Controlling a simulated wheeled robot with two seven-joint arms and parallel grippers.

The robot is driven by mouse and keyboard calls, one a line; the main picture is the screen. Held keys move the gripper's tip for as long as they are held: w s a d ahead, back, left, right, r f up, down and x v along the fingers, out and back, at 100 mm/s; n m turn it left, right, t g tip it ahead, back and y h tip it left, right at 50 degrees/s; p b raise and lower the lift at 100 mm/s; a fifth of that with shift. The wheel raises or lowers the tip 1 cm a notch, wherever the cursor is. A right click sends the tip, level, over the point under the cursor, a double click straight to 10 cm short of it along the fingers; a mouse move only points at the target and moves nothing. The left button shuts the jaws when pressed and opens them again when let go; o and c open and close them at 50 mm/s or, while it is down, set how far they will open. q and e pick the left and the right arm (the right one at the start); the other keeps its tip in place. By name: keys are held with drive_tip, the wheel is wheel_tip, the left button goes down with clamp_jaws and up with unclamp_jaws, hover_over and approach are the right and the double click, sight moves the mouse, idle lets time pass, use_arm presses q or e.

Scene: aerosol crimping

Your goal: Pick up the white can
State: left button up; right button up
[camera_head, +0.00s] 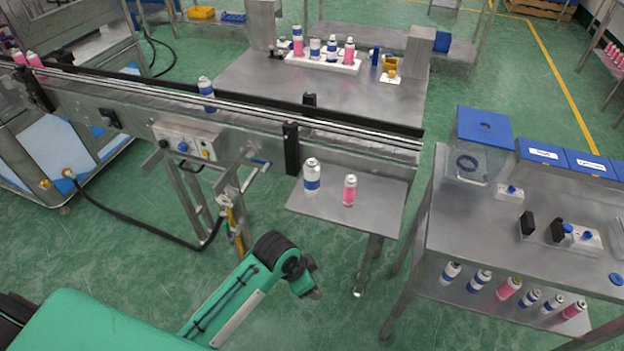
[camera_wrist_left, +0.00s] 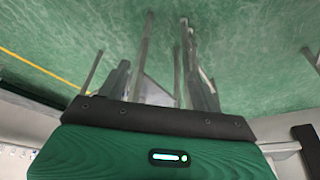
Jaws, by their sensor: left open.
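A white can with a blue band (camera_head: 311,178) stands upright on the small steel shelf (camera_head: 378,213) in front of the conveyor. A pink can (camera_head: 349,191) stands just right of it. My left gripper (camera_head: 306,284) is in front of and below the shelf, apart from both cans. In the left wrist view my left gripper (camera_wrist_left: 160,82) has its fingers spread, with nothing between them; no can shows there, only floor and metal legs. My right gripper is not in view.
The conveyor (camera_head: 240,107) runs behind the shelf and carries another white and blue can (camera_head: 206,88). A black post (camera_head: 291,149) stands close behind the white can. A steel table (camera_head: 455,215) with boxes and a lower shelf of several cans is at right.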

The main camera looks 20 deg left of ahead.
use_arm(q)
drive_tip(key=w+d+r+m, duration=0.2)
drive_tip(key=w+r+m, duration=0.1)
drive_tip(key=r, duration=0.3)
wheel_tip(320, 180, up, 21)
drive_tip(key=m+g+y, duration=0.3)
drive_tip(key=m, duration=0.8)
hover_over(312, 159)
drive_tip(key=shift+s, duration=0.1)
wheel_tip(312, 159, down, 8)
drive_tip(key=shift+f+p, duration=0.1)
drive_tip(key=shift+p, duration=1.15)
wheel_tip(312, 159, down, 5)
drive_tip(key=shift+a+r+p, duration=0.1)
drive_tip(key=shift+r+p, duration=0.1)
drive_tip(key=shift+p, duration=1.05)
drive_tip(key=shift+f, duration=0.35)
drive_tip(key=c, duration=1.1)
drive_tip(key=shift+o, duration=0.2)
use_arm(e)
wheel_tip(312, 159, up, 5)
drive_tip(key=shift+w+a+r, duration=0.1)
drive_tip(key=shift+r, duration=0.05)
